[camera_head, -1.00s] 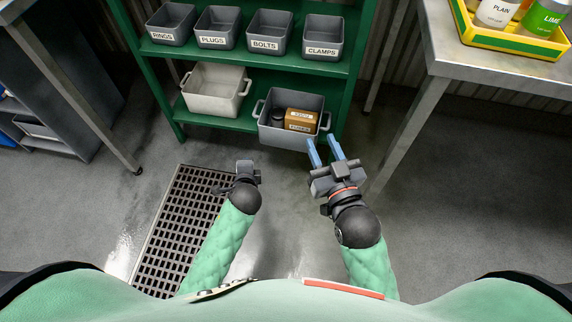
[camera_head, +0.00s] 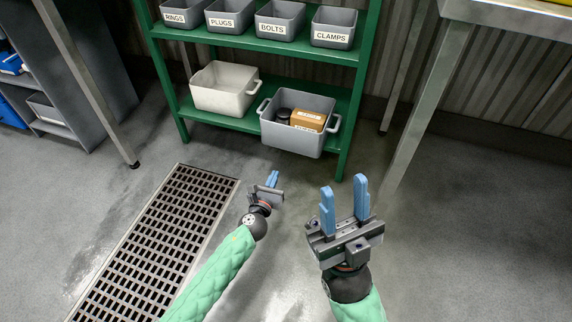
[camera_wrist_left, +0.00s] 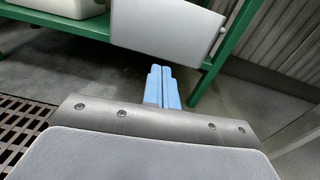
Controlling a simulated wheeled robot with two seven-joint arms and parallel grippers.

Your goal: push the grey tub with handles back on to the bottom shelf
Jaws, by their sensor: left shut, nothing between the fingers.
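The grey tub with handles (camera_head: 292,139) sits at the right end of the green bottom shelf (camera_head: 222,119), its front sticking out past the shelf edge. It holds a brown box (camera_head: 308,120) and a dark round thing (camera_head: 283,114). Its front also shows at the top of the left wrist view (camera_wrist_left: 165,30). My left gripper (camera_head: 272,179) is shut and empty, in front of and below the tub, apart from it. Its blue fingers (camera_wrist_left: 162,85) lie together in the left wrist view. My right gripper (camera_head: 343,202) is open and empty, to the right, fingers pointing forward.
A whitish tub (camera_head: 222,94) stands left of the grey tub on the same shelf. Labelled bins (camera_head: 280,25) stand on the shelf above. A floor grate (camera_head: 150,245) lies at left. A table leg (camera_head: 415,110) stands at right. Floor before the shelf is clear.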

